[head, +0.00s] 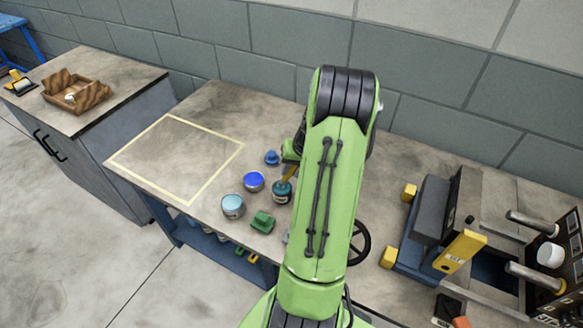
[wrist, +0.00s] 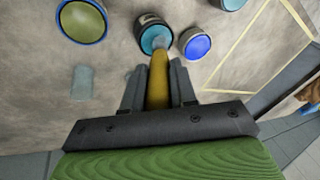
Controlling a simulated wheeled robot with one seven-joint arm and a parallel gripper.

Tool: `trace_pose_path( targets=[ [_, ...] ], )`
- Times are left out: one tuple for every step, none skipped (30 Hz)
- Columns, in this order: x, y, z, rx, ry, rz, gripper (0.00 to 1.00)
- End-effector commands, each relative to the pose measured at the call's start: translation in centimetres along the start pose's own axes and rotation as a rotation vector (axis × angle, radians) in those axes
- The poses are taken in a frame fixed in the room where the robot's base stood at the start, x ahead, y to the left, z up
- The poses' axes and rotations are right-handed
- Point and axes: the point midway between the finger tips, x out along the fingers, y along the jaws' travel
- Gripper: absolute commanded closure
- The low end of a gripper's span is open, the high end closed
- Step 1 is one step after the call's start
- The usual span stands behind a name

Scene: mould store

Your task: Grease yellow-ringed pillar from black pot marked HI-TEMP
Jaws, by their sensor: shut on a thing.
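My gripper (wrist: 157,70) is shut on a yellow-handled brush (wrist: 158,88). In the head view the brush handle (head: 289,173) slants down from the gripper, which is mostly hidden behind my green arm. The brush's pale tip is at the mouth of a dark pot with teal grease (wrist: 153,24); I cannot tell how deep it sits. The same dark pot (head: 282,196) stands left of my arm in the head view. Its marking is not readable.
A bright blue pot (head: 253,181) and a light-blue pot (head: 232,206) stand close left. An olive-filled pot (wrist: 83,20) shows in the wrist view. The taped square (head: 175,155) is empty. A handwheel (head: 360,243) is beside my arm.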

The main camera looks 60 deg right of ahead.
Motion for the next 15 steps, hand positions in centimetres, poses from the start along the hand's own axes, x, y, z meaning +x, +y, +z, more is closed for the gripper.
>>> trace_pose_path(
  targets=[
    [-0.1, 0.0, 0.1, 0.002, -0.004, 0.001, 1.0],
    [-0.3, 0.0, 0.1, 0.002, -0.004, 0.001, 1.0],
    [-0.6, -0.1, 0.0, 0.002, -0.004, 0.001, 1.0],
    [-0.9, -0.2, -0.1, 0.002, -0.003, 0.001, 1.0],
    [-1.2, -0.3, -0.2, 0.001, -0.003, 0.001, 1.0],
    [-1.6, -0.5, -0.2, 0.001, -0.002, 0.001, 1.0],
    [-1.9, -0.6, -0.3, 0.001, -0.002, 0.001, 1.0],
    [-2.2, -0.7, -0.4, 0.001, -0.002, 0.0, 1.0],
    [-2.5, -0.8, -0.5, 0.001, -0.002, 0.0, 1.0],
    [-2.8, -0.9, -0.5, 0.001, -0.002, 0.0, 1.0],
    [-3.1, -1.0, -0.6, 0.0, -0.002, 0.0, 1.0],
    [-3.4, -1.1, -0.6, 0.0, -0.002, 0.0, 1.0],
    [-3.7, -1.1, -0.7, 0.0, -0.002, 0.0, 1.0],
    [-3.9, -1.2, -0.7, 0.0, -0.002, 0.0, 1.0],
    [-4.3, -1.3, -0.8, 0.0, -0.002, 0.0, 1.0]
  ],
)
